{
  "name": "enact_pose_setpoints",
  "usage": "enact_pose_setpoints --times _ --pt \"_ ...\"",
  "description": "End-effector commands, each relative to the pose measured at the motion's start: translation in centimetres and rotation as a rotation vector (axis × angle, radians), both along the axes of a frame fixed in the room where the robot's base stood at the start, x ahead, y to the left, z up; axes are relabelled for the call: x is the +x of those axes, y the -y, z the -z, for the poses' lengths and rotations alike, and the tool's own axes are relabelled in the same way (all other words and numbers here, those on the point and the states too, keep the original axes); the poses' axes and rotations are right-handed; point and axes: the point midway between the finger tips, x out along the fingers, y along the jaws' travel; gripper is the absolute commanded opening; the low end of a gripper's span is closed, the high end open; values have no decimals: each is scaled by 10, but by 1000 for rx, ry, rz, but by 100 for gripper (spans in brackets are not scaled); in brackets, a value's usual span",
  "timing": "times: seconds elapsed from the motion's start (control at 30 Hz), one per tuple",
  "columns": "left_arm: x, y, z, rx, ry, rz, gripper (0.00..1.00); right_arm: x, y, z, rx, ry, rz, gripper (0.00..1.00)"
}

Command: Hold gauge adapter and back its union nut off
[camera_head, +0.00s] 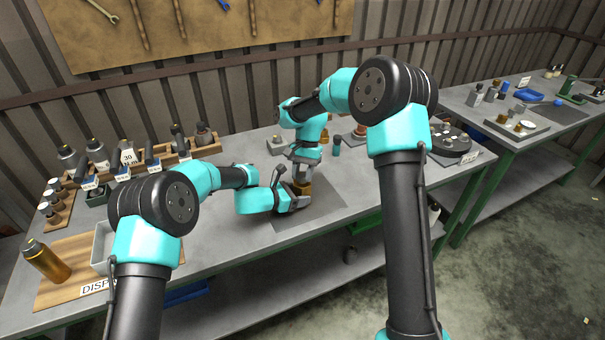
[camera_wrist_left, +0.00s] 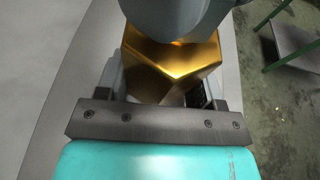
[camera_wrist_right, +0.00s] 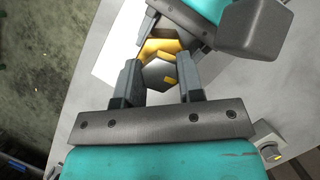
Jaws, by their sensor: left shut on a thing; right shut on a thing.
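The gauge adapter's brass hex body (camera_head: 304,187) stands upright near the bench's front edge. My left gripper (camera_head: 300,200) is shut on it from the side; the left wrist view shows the brass flats (camera_wrist_left: 170,68) between the fingers. My right gripper (camera_head: 303,172) points down from above. In the right wrist view its two fingers (camera_wrist_right: 160,78) are shut on the grey hex union nut (camera_wrist_right: 158,73), with brass (camera_wrist_right: 152,46) showing just beyond it. A grey part covers the adapter's top in the left wrist view. The thread between nut and body is hidden.
A wooden rack (camera_head: 150,165) with several labelled fittings stands at the back left. A grey open tray (camera_head: 103,243) and a brass bottle (camera_head: 46,260) are at the front left. A dark mat (camera_head: 325,205) lies around the adapter.

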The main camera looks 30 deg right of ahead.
Motion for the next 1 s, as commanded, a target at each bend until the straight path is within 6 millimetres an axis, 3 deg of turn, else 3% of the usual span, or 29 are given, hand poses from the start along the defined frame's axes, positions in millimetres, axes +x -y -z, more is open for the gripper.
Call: enact_pose_setpoints --times 1.0 --pt "0 0 1 1 -1 0 22 1 -1 -1 -1 2 -620 11"
